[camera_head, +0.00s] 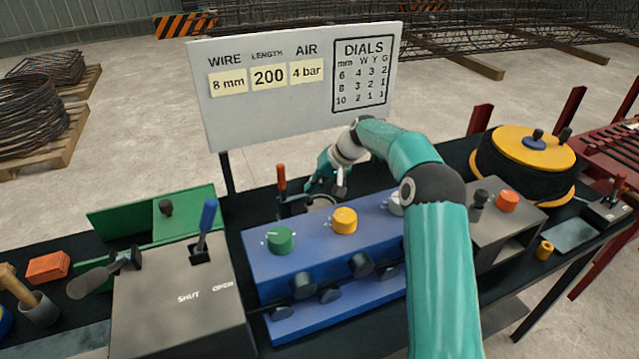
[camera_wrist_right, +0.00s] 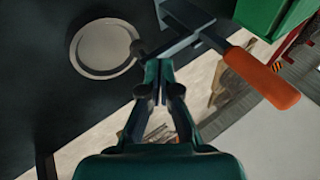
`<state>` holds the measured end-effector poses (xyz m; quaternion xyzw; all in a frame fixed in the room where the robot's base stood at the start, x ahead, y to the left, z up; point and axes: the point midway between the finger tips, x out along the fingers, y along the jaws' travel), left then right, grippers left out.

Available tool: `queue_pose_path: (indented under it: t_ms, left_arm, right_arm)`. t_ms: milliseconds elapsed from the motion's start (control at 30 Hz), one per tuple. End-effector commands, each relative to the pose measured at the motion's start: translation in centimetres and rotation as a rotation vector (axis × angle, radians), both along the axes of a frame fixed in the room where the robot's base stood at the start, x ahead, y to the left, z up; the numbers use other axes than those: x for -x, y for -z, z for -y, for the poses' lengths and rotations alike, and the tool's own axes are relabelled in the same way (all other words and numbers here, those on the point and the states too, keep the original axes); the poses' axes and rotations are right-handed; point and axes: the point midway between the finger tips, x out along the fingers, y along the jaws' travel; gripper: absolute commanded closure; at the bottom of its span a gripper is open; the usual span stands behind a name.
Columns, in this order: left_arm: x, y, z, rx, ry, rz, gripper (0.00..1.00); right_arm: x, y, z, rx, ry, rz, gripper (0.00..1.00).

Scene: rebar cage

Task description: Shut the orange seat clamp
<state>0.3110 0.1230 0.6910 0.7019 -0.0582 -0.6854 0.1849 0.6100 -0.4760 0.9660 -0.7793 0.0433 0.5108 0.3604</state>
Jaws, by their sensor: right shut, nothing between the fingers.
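The orange seat clamp (camera_head: 281,178) stands behind the blue box, its orange handle pointing up in the head view. In the right wrist view its orange handle (camera_wrist_right: 262,80) slants at the right, joined to grey metal clamp parts at the top middle. My right gripper (camera_head: 316,180) is behind the blue box, to the right of the handle. In the right wrist view my right gripper (camera_wrist_right: 160,80) is shut and empty, its tips close to the metal parts; contact cannot be told. A round pale disc (camera_wrist_right: 104,48) lies left of the tips. My left gripper is not in view.
The blue box (camera_head: 325,260) with green and yellow dials stands in front of the clamp. A grey box with a blue lever (camera_head: 207,222) is at the left. A white sign (camera_head: 295,85) stands behind. A black spool (camera_head: 515,170) is at the right.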

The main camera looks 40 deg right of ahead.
Motion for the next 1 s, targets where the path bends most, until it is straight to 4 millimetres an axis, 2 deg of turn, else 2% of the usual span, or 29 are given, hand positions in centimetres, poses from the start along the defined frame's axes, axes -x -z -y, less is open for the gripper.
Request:
queue_pose_path:
  t_ms: [500, 867, 1000]
  left_arm:
    - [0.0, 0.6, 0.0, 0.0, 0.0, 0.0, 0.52]
    - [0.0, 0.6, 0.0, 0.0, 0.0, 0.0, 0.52]
    - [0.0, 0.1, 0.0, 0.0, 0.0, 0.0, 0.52]
  right_arm:
    - [0.0, 1.3, 0.2, 0.0, -0.006, -0.004, 1.0]
    - [0.0, 1.5, 0.0, -0.001, -0.009, -0.008, 1.0]
    - [-0.1, 0.8, 0.0, -0.002, -0.009, -0.008, 1.0]
